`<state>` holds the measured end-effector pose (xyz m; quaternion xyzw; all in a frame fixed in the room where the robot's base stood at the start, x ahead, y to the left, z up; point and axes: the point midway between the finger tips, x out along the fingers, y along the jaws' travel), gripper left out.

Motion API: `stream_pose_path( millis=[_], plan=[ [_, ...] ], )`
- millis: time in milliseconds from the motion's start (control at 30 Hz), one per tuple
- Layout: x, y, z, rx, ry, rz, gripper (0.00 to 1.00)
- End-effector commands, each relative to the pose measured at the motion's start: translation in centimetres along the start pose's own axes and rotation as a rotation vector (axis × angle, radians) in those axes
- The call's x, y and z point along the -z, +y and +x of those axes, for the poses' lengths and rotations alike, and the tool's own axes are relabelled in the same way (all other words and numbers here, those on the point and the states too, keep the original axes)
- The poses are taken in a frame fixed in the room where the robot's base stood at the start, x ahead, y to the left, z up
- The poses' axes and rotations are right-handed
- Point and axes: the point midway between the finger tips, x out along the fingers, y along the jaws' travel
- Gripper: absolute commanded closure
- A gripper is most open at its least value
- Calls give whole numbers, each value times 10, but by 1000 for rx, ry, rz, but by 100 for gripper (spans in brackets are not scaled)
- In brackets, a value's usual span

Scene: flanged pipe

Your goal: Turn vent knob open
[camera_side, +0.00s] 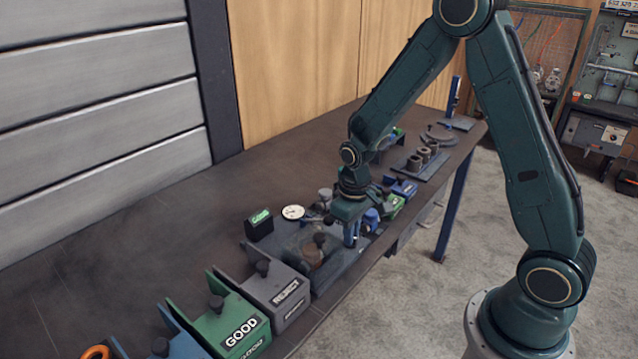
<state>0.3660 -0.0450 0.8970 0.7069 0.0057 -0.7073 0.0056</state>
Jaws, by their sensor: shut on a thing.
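My gripper (351,238) points down over the dark test fixture (338,262) near the front edge of the bench. Its jaws are shut on a small part at the fixture, which I take to be the vent knob. The knob is hidden by the fingers and gripper body, so its turn position cannot be seen. A blue round part (371,218) stands just right of the fingers. A white dial gauge (293,212) stands at the left of the fixture; its reading is too small to tell.
A small box with a lit green display (260,222) stands left of the gauge. A grey REJECT bin (279,294) and a green GOOD bin (231,322) stand in front. The bench's left side is clear.

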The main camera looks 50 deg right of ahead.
Motion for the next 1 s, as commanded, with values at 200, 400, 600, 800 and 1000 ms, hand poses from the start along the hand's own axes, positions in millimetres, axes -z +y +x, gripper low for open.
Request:
stream_pose_path(
  millis=[200,400,600,800,1000],
  plan=[
    [0,0,-1,0,2,-2,100],
    [0,0,0,0,2,-1,67],
    [0,0,0,0,1,0,67],
    [1,0,-4,0,2,1,67],
    [1,0,-19,-1,4,1,67]
  ],
)
